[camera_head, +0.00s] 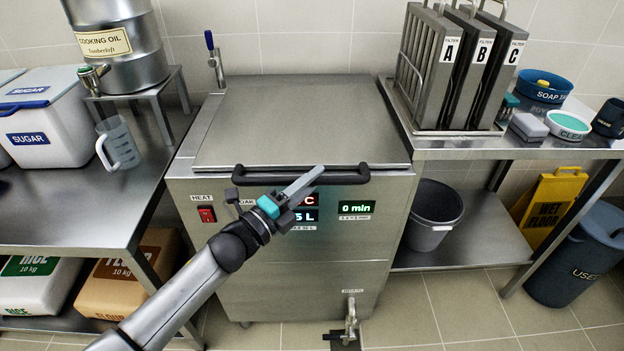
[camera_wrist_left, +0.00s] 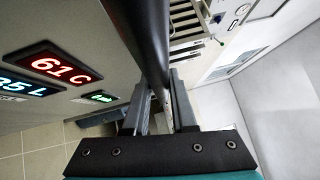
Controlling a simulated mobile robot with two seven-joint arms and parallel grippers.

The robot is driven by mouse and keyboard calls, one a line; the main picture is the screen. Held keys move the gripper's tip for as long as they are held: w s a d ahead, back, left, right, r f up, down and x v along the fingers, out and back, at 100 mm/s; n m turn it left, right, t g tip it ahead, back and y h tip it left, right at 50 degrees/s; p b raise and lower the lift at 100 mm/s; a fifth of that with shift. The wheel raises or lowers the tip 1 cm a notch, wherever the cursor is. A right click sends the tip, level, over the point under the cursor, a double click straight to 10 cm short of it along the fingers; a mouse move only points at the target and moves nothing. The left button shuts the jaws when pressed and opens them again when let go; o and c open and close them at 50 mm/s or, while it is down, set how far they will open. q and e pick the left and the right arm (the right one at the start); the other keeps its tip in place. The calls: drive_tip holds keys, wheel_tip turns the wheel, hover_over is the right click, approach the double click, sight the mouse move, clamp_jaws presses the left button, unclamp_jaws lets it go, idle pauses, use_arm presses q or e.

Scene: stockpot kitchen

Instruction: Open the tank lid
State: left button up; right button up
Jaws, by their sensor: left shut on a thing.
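The steel tank (camera_head: 290,275) stands in the middle of the head view. Its flat steel lid (camera_head: 300,120) lies shut over the top. A black bar handle (camera_head: 345,178) runs along the lid's front edge. My left gripper (camera_head: 308,184) reaches up from the lower left and is shut on this handle near its middle. In the left wrist view the dark handle (camera_wrist_left: 148,40) passes between the two fingers (camera_wrist_left: 166,105). The fingertips are partly hidden there. My right gripper is in neither view.
Left of the tank, a counter holds a measuring jug (camera_head: 118,143), a sugar bin (camera_head: 48,125) and an oil drum (camera_head: 118,45). Filters A, B and C (camera_head: 470,70) stand on the right counter. A grey bucket (camera_head: 433,215) is below. Above the lid is clear.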

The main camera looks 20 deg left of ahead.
use_arm(q)
clamp_jaws()
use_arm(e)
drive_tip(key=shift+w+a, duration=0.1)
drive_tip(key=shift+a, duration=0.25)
use_arm(q)
drive_tip(key=shift+r, duration=0.1)
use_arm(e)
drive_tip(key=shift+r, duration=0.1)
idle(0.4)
